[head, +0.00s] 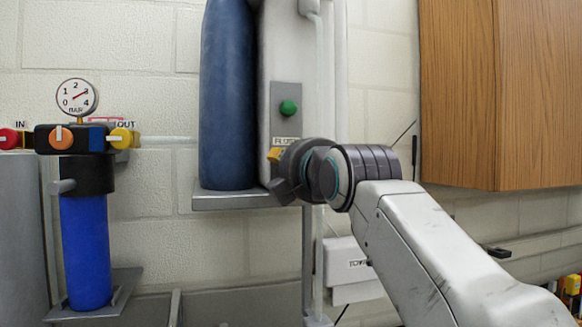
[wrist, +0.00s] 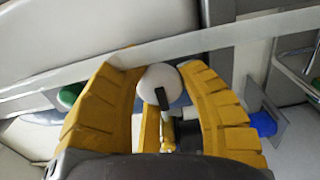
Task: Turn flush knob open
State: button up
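The white round flush knob with a black pointer (wrist: 158,78) shows in the wrist view between the two yellow fingers of my gripper (wrist: 160,68). The fingertips lean inward and appear to touch both sides of the knob, so the gripper looks shut on it. The pointer runs roughly up and down in that picture. In the head view my gripper (head: 277,170) is at the lower part of the grey panel (head: 288,97), just below the flush label (head: 286,141). There the gripper hides the knob, and only a little yellow finger shows.
A green button (head: 288,108) sits above the label. A tall blue cylinder (head: 226,100) stands on a shelf (head: 232,201) just left of my gripper. A blue filter (head: 86,250) with a gauge (head: 76,97) is farther left. A wooden cabinet (head: 500,95) hangs at the right.

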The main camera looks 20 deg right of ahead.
jog(key=o, duration=0.3)
jog(key=shift+s+a, duration=0.2)
jog(key=shift+a, duration=0.05)
jog(key=shift+o, duration=1.2)
jog(key=shift+w+d, duration=0.1)
jog(key=s, duration=1.2)
